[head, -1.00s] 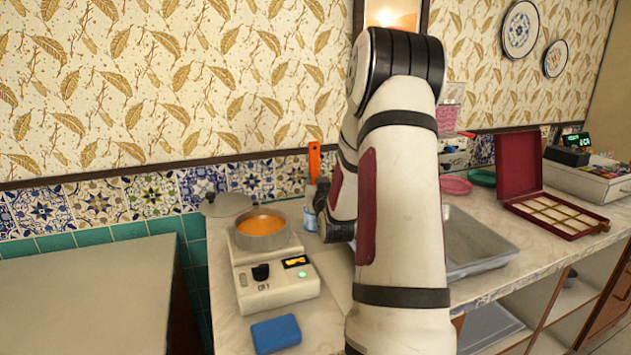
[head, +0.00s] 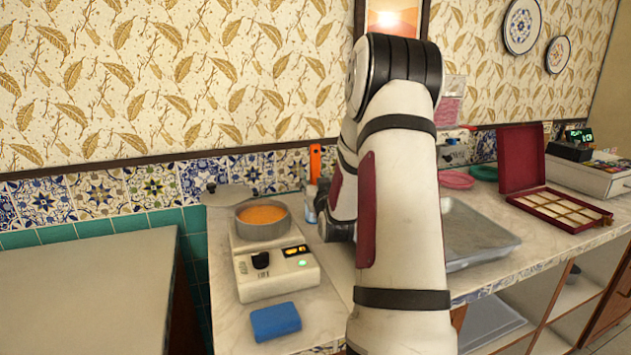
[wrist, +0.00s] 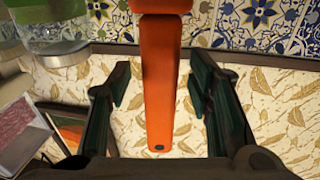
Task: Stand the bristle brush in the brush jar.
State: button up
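The bristle brush shows as an upright orange handle (head: 315,163) at the back of the counter in the head view. Below it is a small bluish jar (head: 309,206), partly covered by my arm. The handle seems to rise from the jar, but the bristles and the jar's mouth cannot be made out. In the wrist view the orange handle (wrist: 160,90) runs between the two dark fingers of my gripper (wrist: 160,95). A gap shows on both sides of the handle, so the gripper is open around it. The head view hides the fingers behind my arm.
A scale (head: 275,272) with an orange-filled pan (head: 262,220) stands left of my arm, a blue sponge (head: 276,321) in front. A grey tray (head: 478,238) and an open red box (head: 555,200) are to the right. The tiled wall (head: 100,193) is close behind.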

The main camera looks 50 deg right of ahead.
jog(key=v, duration=1.2)
jog(key=shift+a, duration=0.1)
dwell(0.6)
